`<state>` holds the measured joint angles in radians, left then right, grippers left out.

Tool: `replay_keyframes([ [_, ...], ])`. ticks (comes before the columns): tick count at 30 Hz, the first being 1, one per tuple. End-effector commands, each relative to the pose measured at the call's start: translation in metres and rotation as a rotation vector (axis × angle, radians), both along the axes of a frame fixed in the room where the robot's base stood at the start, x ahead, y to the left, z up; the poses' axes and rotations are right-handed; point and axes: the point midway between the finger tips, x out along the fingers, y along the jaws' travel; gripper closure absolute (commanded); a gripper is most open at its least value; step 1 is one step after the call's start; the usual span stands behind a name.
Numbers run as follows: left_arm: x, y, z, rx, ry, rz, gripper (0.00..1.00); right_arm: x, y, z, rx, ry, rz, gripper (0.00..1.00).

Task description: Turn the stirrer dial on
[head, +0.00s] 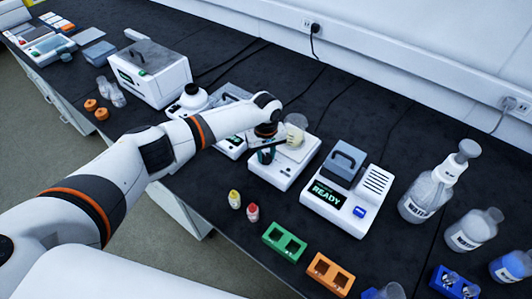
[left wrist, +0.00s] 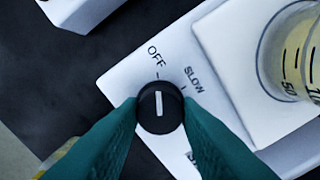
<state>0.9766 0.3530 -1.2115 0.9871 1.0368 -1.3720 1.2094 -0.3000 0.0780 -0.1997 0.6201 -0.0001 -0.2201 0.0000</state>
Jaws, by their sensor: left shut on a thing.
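The stirrer (head: 283,178) is a white unit on the black bench. In the left wrist view, its black round dial (left wrist: 160,124) sits on the white front face, with a white pointer line directed up at the OFF mark. The SLOW mark lies to the right of OFF; a lower label is mostly hidden. My left gripper (left wrist: 160,112) is shut on the dial, one teal fingertip on each side. In the head view my left gripper (head: 266,152) is over the stirrer's front left and hides the dial. My right gripper is not in view.
A beaker with yellowish contents (head: 296,133) stands on the stirrer plate, close to my gripper. A white device reading READY (head: 340,197) is to the right. Two small vials (head: 243,207) and green (head: 284,243) and orange (head: 330,274) racks stand in front.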

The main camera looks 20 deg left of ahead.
Motion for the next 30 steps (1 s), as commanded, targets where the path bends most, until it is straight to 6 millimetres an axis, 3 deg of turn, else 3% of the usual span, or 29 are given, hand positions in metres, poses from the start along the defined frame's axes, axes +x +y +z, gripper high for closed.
replay_keyframes([
  [11,-0.001,-0.001,0.001,-0.002,0.004,-0.181,0.93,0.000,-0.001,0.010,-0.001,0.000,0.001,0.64],
  [30,-0.001,0.000,0.001,-0.003,0.002,-0.782,0.93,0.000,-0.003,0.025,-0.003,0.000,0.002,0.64],
])
